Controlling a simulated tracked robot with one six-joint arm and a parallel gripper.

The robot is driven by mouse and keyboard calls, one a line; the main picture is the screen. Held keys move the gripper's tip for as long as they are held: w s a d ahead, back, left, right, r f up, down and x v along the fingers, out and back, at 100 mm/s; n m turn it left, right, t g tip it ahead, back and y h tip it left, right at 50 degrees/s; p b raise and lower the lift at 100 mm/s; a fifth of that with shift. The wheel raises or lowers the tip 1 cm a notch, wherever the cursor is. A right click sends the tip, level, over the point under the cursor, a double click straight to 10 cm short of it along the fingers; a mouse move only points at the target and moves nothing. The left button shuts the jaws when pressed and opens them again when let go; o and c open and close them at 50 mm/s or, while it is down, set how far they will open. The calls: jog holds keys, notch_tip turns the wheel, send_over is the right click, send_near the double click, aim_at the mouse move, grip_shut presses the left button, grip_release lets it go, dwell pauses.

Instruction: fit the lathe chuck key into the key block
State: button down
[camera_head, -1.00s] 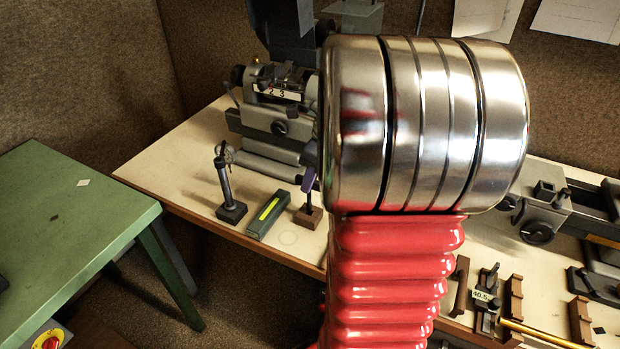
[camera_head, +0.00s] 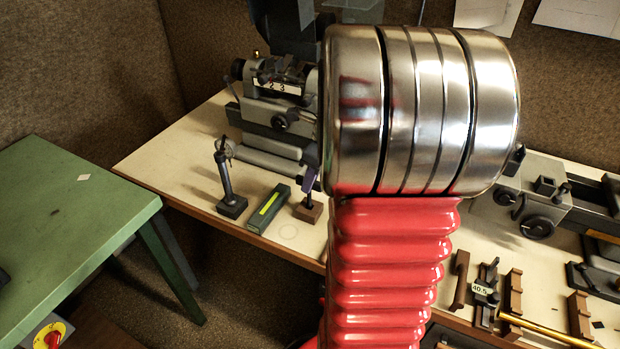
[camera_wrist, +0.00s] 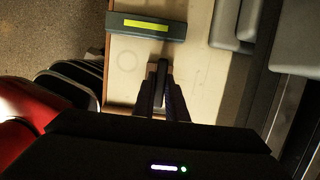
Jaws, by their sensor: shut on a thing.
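The key block (camera_head: 308,211) is a small brown block on the bench near its front edge in the head view. The dark chuck key (camera_head: 308,201) stands roughly upright over it, its lower part meeting the block's top. I cannot tell how deep it sits. In the wrist view the dark fingers (camera_wrist: 162,80) close on the key (camera_wrist: 161,66). The block is mostly hidden there.
A dark green box with a yellow strip (camera_head: 268,206) lies just left of the block. A dark upright post on a base (camera_head: 229,184) stands farther left. The grey lathe (camera_head: 272,130) is behind. Brown racks (camera_head: 513,292) and a brass rod (camera_head: 550,332) lie at right.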

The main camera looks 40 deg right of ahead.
jog(key=shift+f, duration=0.9)
jog(key=c, duration=1.7)
grip_release()
jog(key=v, duration=1.3)
jog(key=shift+s+r, duration=0.15)
jog(key=shift+r, duration=0.15)
